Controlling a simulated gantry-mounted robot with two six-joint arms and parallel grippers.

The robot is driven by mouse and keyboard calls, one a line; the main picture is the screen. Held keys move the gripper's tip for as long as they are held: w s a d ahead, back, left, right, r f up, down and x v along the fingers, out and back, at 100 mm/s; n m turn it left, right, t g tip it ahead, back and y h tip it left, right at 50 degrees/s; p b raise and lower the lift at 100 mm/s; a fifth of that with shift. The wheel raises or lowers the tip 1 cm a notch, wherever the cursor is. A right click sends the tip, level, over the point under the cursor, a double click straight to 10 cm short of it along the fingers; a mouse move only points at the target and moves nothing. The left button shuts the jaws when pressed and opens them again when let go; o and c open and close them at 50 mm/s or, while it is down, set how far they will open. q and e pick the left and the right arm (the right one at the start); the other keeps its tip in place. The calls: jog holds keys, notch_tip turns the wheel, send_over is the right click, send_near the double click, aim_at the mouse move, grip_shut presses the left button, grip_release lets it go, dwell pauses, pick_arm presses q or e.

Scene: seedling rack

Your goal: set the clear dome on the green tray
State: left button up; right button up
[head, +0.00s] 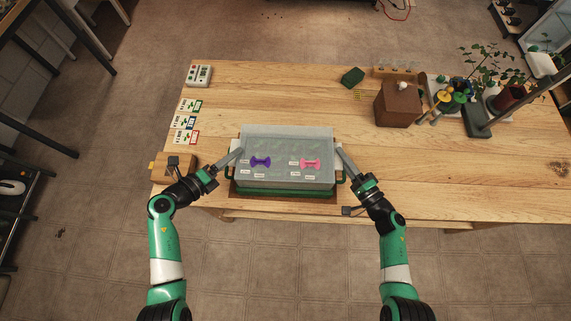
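The clear dome (287,138) is a see-through, box-like cover in the middle of the table's front part. It appears level and over the green tray (285,192), whose front rim and side handles show below it. I cannot tell whether the dome rests on the tray or is just above it. A purple bow-shaped piece (261,162) and a pink one (310,164) show at the dome, with small white labels. My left gripper (238,153) is at the dome's left side and my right gripper (341,152) at its right side. Their fingers look edge-on, so their grip is unclear.
Seed packets (186,122) and a grey device (199,75) lie at the left. A wooden block (173,167) stands near the left front edge. A brown box (398,103), a green block (352,77) and potted plants (508,97) stand at the back right.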

pick_arm(q)
jog(key=shift+o, duration=1.4)
jog(key=shift+r, duration=0.15)
pick_arm(e)
jog(key=shift+o, duration=1.4)
jog(key=shift+r, duration=0.1)
jog(key=shift+a, duration=0.1)
pick_arm(q)
jog(key=v, duration=1.2)
pick_arm(e)
jog(key=v, duration=1.2)
